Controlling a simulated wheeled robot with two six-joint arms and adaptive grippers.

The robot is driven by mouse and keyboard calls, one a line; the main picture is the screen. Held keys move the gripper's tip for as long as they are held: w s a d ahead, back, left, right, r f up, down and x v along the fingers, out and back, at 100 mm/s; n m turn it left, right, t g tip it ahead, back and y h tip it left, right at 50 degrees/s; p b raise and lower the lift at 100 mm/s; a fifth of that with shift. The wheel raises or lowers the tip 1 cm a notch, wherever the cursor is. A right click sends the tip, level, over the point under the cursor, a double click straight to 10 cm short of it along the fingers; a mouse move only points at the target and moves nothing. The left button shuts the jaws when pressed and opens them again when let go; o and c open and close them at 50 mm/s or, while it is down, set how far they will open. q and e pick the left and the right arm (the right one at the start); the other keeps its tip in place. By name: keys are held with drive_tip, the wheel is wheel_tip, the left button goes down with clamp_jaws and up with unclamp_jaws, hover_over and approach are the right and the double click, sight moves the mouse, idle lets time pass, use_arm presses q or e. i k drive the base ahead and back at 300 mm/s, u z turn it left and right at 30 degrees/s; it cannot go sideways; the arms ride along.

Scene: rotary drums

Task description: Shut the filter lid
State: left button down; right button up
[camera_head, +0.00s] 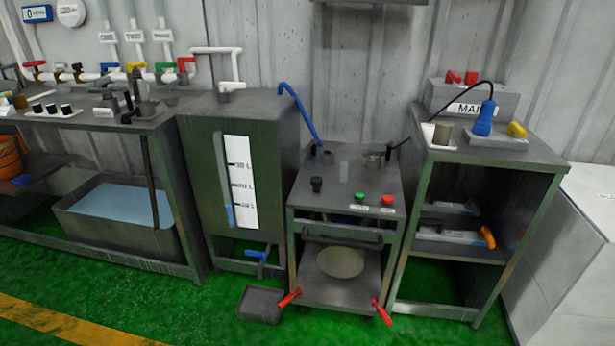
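A dark metal machine (345,190) stands in the middle. A bar-like front edge (342,236) runs below its top, with an opening under it. In the opening a flat panel (318,293) carries a pale round disc (340,262), which looks like filter material. I cannot tell for sure which part is the filter lid, or whether this panel is it. A red handle (289,298) sits at the panel's left front corner and another red handle (382,312) at the right. Neither of my grippers shows in this view.
A tank with a level scale (237,182) and a blue lever (300,110) stands left of the machine. A shelf unit (415,235) stands close on its right. A small dark tray (260,304) lies on the green floor (215,310). The floor in front is mostly clear.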

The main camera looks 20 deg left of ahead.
sight(372, 149)
drive_tip(key=u, duration=0.45)
drive_tip(key=k, duration=0.15)
drive_tip(key=z, duration=1.35)
drive_tip(key=i, duration=0.7)
drive_tip(key=z, duration=0.3)
